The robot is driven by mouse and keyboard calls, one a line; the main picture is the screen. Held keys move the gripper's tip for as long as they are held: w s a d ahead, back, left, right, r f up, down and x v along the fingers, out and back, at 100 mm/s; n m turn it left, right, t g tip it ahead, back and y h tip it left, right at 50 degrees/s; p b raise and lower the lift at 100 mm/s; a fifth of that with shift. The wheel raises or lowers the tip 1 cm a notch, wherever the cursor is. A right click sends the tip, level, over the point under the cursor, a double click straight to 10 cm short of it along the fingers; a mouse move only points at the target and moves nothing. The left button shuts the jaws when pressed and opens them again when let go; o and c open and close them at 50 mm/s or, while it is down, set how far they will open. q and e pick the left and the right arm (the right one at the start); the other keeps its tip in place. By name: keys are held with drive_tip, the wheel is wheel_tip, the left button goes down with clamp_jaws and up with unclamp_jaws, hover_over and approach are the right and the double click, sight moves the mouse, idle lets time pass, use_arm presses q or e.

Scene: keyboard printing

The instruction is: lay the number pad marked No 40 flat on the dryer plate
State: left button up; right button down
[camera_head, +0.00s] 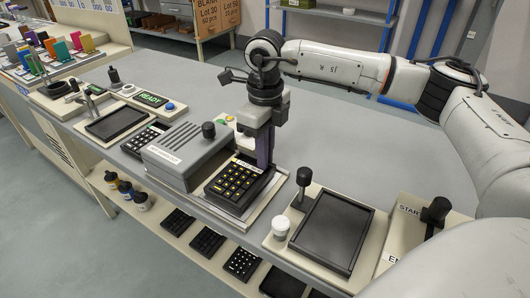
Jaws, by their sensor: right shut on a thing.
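A black number pad with yellow-marked keys (232,188) lies at the front of the table, just right of the grey box-shaped machine. A pale base (256,213) shows beneath its right and front edges. My right gripper (263,165) points down at the pad's back right edge and is shut on it. I cannot read a No 40 mark. A dark flat plate in a pale frame (335,232) stands to the right, empty. Another dark plate (115,122) lies at the left near a READY sign. I cannot tell which is the dryer plate. My left gripper is out of view.
The grey machine (185,155) with a black knob stands close left of the held pad, with another keypad (143,138) beyond it. A black lever (302,185) and a white knob (281,227) flank the right plate. The tabletop behind is clear.

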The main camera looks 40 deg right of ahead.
drive_tip(key=shift+f, duration=0.1)
idle(0.6)
drive_tip(key=shift+f, duration=0.3)
drive_tip(key=c, duration=1.8)
unclamp_jaws()
drive_tip(key=shift+r, duration=0.15)
drive_tip(key=shift+r+p, duration=2.4)
drive_tip(key=shift+r, duration=1.05)
